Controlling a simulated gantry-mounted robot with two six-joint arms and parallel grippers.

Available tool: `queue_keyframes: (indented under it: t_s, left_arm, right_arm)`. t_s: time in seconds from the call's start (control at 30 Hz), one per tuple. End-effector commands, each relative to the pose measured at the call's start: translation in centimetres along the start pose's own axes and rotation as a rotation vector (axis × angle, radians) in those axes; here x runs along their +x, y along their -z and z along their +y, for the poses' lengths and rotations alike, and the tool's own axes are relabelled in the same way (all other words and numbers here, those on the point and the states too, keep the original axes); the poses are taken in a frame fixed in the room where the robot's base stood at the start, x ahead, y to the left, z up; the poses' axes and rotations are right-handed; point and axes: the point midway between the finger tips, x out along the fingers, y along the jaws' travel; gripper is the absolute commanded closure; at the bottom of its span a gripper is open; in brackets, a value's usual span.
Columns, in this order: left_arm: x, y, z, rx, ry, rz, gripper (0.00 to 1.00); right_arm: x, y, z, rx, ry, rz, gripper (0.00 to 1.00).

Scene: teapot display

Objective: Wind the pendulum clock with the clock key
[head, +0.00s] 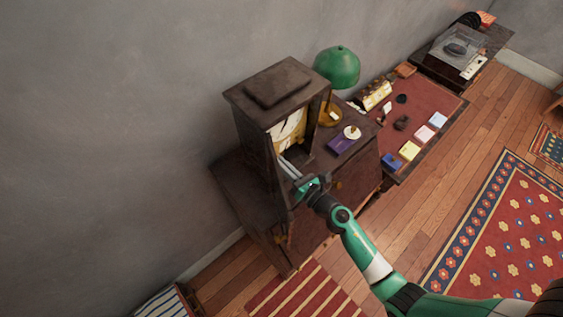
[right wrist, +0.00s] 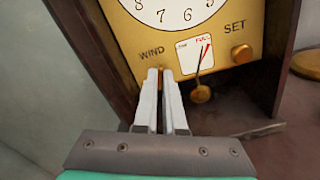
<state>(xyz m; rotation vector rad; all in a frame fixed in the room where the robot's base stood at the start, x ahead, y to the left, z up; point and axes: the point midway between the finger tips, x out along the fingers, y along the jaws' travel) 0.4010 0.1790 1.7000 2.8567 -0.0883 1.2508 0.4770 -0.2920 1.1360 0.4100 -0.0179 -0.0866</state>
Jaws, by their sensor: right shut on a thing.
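The pendulum clock (head: 252,123) stands upright on a dark cabinet against the grey wall, its dial (head: 288,130) facing right. In the right wrist view its gold front panel (right wrist: 122,34) carries the words WIND and SET. A small gauge (right wrist: 194,55) has its pointer close to the red FULL mark. A round pendulum bob (right wrist: 201,94) hangs below it. My right gripper (right wrist: 164,72) is shut with its fingertips at the panel just under WIND; it also shows in the head view (head: 285,165). The clock key between the fingers is almost wholly hidden. My left gripper is not in view.
A gold knob (right wrist: 242,54) sits under SET. Beside the clock are a green lamp (head: 337,66) and a purple box (head: 341,144). A red-topped desk (head: 428,103) with cards stands further right. Floor in front is mostly clear, with rugs.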

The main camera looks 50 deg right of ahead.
Motion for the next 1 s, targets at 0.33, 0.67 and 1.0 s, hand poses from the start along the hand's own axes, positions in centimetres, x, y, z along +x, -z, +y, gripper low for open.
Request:
queue_keyframes:
  t_s: [0.33,0.67,1.0]
  left_arm:
    - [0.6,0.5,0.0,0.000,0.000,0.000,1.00]
    - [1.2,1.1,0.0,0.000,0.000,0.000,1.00]
    - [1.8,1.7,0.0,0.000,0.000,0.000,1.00]
  right_arm:
    - [0.0,0.0,-0.1,0.244,0.002,0.001,1.00]
    - [0.0,0.0,-0.2,0.558,0.003,0.001,1.00]
    - [0.0,0.1,-0.3,0.882,0.003,0.001,1.00]
